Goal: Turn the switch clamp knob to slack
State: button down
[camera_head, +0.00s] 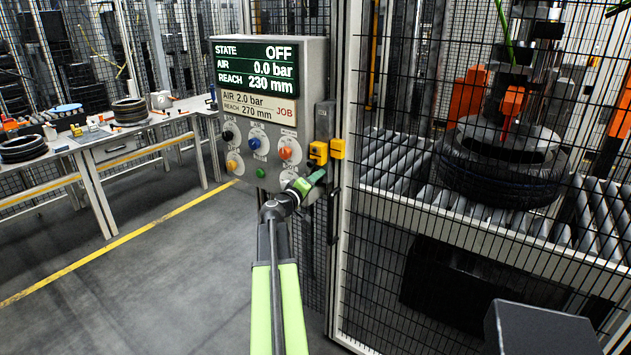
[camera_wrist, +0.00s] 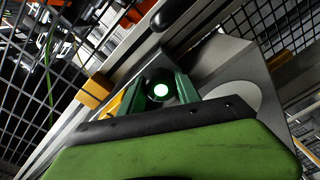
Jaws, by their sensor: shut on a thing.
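The grey control panel (camera_head: 317,120) stands at the centre of the head view, with a screen reading STATE OFF, AIR 0.0 bar, REACH 230 mm. Below it are black (camera_head: 227,135), blue (camera_head: 254,144), orange (camera_head: 285,153), yellow (camera_head: 232,167) and green (camera_head: 261,173) controls on pale round plates. Their labels are too small to read. My gripper (camera_head: 308,183) is at the panel's lower right and covers the control there. In the wrist view my gripper (camera_wrist: 158,82) is shut on a round dark-green knob (camera_wrist: 159,91) with a bright centre. Which way it points cannot be told.
A yellow latch (camera_head: 328,152) sits on the fence post just right of the panel. Behind the mesh fence a tyre (camera_head: 490,172) rests on the roller conveyor (camera_head: 400,165). Workbenches (camera_head: 100,140) with tyres stand at left. The floor (camera_head: 150,270) at left is clear.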

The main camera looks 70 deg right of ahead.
jog(key=shift+n, duration=0.4)
jog(key=n+p, duration=0.1)
jog(key=n, duration=0.5)
jog(key=shift+w+a, duration=0.1)
jog(key=n, duration=0.6)
jog(key=shift+y+p, duration=0.3)
jog(key=shift+y, duration=0.1)
jog(key=shift+n, duration=0.3)
jog(key=c, duration=1.1)
grip_release()
jog(key=shift+c, duration=0.2)
jog(key=shift+r, duration=0.1)
jog(key=p+v, duration=0.1)
jog(key=v, duration=1.6)
jog(key=shift+w, duration=0.3)
jog(key=shift+a, duration=0.15)
